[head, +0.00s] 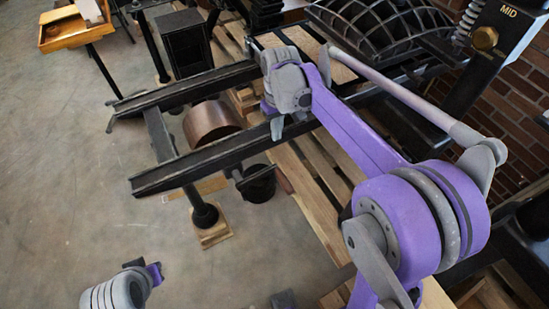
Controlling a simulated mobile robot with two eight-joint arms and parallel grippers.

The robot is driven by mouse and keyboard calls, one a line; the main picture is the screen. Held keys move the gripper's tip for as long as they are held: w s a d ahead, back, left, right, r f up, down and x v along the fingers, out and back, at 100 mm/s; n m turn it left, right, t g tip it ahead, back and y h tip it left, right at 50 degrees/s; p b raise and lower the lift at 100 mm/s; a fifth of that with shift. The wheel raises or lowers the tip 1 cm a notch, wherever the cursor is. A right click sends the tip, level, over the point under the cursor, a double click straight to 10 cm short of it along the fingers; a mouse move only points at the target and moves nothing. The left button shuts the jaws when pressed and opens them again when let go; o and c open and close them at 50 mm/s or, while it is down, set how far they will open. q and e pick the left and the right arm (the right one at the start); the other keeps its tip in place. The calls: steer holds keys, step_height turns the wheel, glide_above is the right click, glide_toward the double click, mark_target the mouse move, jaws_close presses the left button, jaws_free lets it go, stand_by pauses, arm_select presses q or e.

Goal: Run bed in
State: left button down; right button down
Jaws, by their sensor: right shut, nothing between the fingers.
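The press has two long dark parallel rails (190,165) running from the lower left to the upper right. A flat bed (340,66) with a dark frame and pale tan panels sits at their upper right end, partly hidden behind my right arm. My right gripper (277,128) is shut and empty, pointing down over the near rail beside the bed's left end. I cannot tell whether it touches the bed or rail. My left gripper (139,265) shows only in part at the lower left, away from the press; its fingers are unclear.
A brown drum (212,123) hangs between the rails. A dark ribbed curved part (385,25) stands behind the bed. A black post (495,50) marked MID rises at the right, before a brick wall. A wooden tray table (75,32) stands upper left. Left floor is clear.

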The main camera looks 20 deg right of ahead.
mark_target(276, 164)
arm_select(q)
steer(key=shift+s+f, duration=0.1)
steer(key=shift+f, duration=0.3)
arm_select(e)
steer(key=f, duration=1.3)
steer(key=shift+a, duration=0.25)
arm_select(q)
steer(key=shift+b, duration=0.3)
arm_select(e)
steer(key=shift+f, duration=0.1)
